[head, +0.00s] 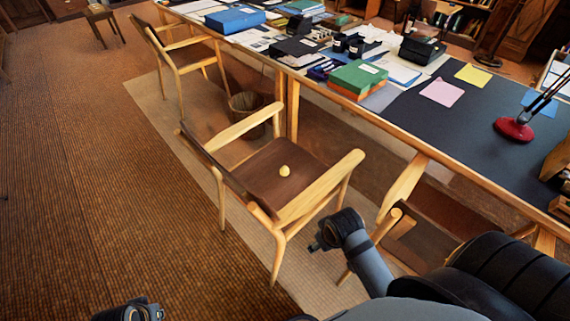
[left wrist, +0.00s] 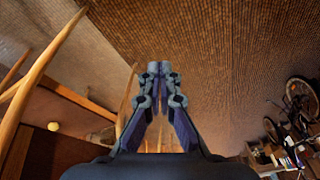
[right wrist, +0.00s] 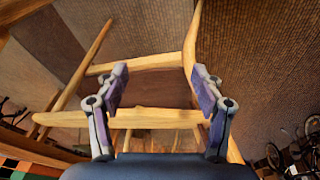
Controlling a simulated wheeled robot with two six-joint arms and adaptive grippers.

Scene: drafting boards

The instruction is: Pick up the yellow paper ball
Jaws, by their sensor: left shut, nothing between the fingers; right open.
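The yellow paper ball (head: 284,170) is small and round and rests on the dark brown seat of a light wooden chair (head: 265,183). In the left wrist view the ball (left wrist: 54,126) lies on the seat at the lower left, away from my fingers. My left gripper (left wrist: 159,68) is shut with nothing in it; only a part of that arm shows at the bottom of the head view. My right gripper (right wrist: 159,78) is open and empty. In the head view the right gripper (head: 318,246) is to the lower right of the ball's chair, apart from the ball.
The chair's pale armrests (head: 322,186) rise on both sides of the seat. A long desk (head: 480,130) with papers, a green box (head: 358,76) and a red lamp base (head: 513,129) runs along the right. A wastebasket (head: 247,108) stands behind the chair. The carpet at left is clear.

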